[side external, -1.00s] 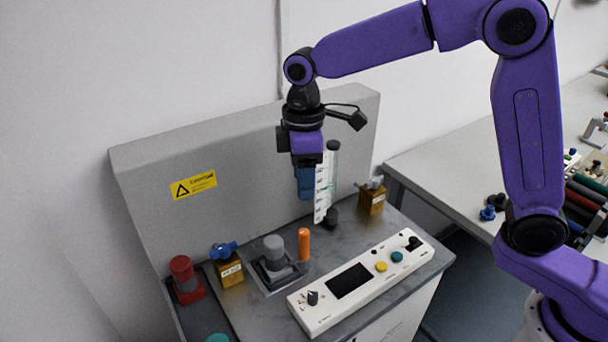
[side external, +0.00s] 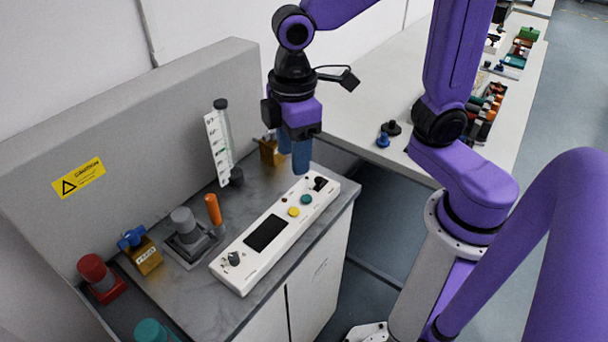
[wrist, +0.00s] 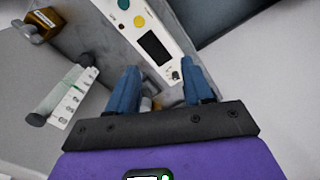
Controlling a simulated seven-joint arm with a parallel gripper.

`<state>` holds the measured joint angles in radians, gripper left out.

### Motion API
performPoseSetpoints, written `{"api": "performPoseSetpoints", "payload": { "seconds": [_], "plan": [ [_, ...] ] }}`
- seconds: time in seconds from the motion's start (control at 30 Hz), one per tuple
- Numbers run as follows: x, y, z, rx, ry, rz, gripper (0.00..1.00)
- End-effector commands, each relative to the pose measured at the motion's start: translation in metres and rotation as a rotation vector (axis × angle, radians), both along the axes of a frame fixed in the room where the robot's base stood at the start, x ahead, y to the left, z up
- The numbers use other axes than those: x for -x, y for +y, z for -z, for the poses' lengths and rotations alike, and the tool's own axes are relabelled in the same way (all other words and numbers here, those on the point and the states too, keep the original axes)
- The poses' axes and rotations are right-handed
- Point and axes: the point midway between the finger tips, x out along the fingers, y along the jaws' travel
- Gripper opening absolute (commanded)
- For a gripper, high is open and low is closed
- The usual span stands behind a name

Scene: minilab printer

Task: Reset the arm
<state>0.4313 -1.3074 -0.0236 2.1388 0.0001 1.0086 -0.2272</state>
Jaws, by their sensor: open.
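My gripper (side external: 298,165) hangs above the printer cabinet, fingers down, near the right end of the white control panel (side external: 278,230). In the wrist view its two blue fingers (wrist: 159,80) stand apart with nothing held between them. The control panel also shows in the wrist view (wrist: 160,25), past the fingertips. The clear tube with a white scale (side external: 217,145) stands upright to the left of my gripper, apart from it; it also shows in the wrist view (wrist: 70,97).
A brass block (side external: 271,151) stands behind my gripper. The orange handle (side external: 213,209), grey knob (side external: 185,222), blue-handled valve (side external: 140,248) and red knob (side external: 98,274) stand on the cabinet top. A side table (side external: 375,115) with small parts lies at right. Space above the panel is clear.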

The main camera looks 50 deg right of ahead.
Motion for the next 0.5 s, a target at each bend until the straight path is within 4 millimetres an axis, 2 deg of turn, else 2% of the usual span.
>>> {"api": "performPoseSetpoints", "payload": {
  "seconds": [0.03,0.3,0.5],
  "plan": [
    [0.013,-0.01,0.001,-0.002,-0.001,0.0,0.51],
    [0.08,-0.059,0.013,-0.009,-0.002,0.004,0.51],
    [0.116,-0.086,0.022,-0.013,-0.002,0.005,0.51]
  ]
}}
